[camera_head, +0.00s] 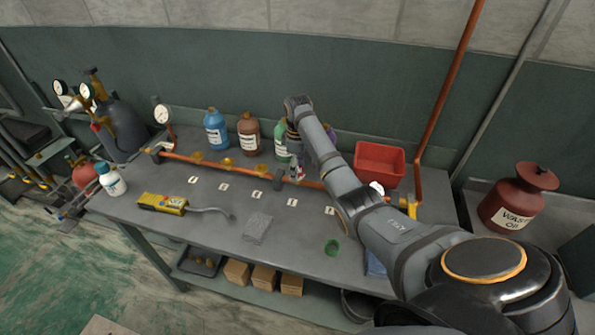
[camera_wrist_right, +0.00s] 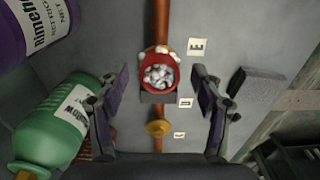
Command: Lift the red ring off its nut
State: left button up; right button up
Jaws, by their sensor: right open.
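The red ring (camera_wrist_right: 146,72) shows in the right wrist view on the copper pipe (camera_wrist_right: 161,28). Pale silvery lumps fill its middle, and I cannot make out the nut's shape under them. My right gripper (camera_wrist_right: 160,84) is open, with one finger on each side of the ring and a gap on both sides. In the head view, my right gripper (camera_head: 295,170) hangs over the pipe (camera_head: 232,171), and the ring is too small and covered to make out clearly. My left gripper is not in view.
A green bottle (camera_wrist_right: 53,127) and a purple container (camera_wrist_right: 38,32) stand close to the left in the wrist view. A brass fitting (camera_wrist_right: 159,128) sits on the pipe below the ring. A red bin (camera_head: 380,163) is at the back right.

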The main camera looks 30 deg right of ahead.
jog(key=shift+w+f, duration=0.15)
jog(key=shift+f, duration=0.05)
jog(key=shift+r, duration=0.1)
jog(key=c, duration=0.9)
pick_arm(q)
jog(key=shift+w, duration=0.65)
pick_arm(e)
jog(key=shift+c, duration=0.2)
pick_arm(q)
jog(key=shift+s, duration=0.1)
